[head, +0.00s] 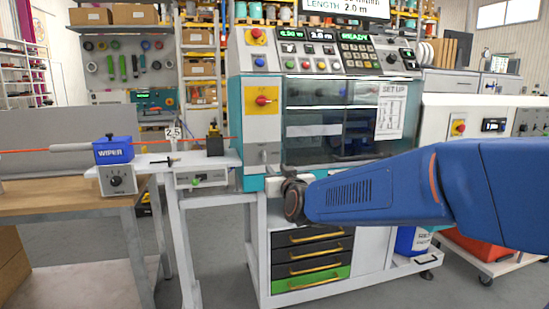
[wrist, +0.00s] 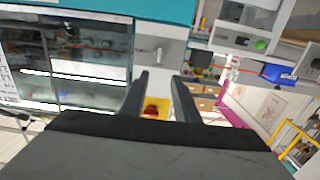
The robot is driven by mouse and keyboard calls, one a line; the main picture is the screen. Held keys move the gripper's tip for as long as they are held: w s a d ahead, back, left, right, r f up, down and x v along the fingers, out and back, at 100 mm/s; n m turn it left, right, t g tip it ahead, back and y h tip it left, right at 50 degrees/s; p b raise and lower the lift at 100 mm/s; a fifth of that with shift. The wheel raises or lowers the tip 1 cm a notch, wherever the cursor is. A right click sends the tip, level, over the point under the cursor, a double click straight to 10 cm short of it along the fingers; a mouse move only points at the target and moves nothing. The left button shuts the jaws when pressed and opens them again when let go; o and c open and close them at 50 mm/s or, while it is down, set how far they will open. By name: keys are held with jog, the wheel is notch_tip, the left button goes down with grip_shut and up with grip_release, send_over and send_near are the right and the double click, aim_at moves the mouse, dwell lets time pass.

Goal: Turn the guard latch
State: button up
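The guard latch looks like a small silver handle on the pale panel (head: 258,133) left of the machine's window. In the head view the latch (head: 264,157) sits below a red knob on a yellow plate (head: 262,110). In the wrist view the latch (wrist: 158,52) lies just beyond my fingertips, apart from them. My gripper (wrist: 163,82) is open and empty, its two dark fingers spread. The yellow plate shows between the fingers. In the head view my wrist is low in front of the machine, and the fingers cannot be made out.
The dark guard window (head: 335,120) looks closed and carries a set-up sheet (head: 391,110). A blue wiper block (head: 114,150) and an orange cable stand at the left. A drawer cabinet (head: 312,262) is below. Open floor lies in front.

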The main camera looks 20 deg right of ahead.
aim_at(265, 154)
jog(key=w, duration=1.7)
jog(key=shift+w+d+r, duration=0.1)
jog(key=shift+w+r, duration=0.05)
jog(key=shift+w, duration=0.1)
jog(key=shift+c, duration=0.7)
grip_shut()
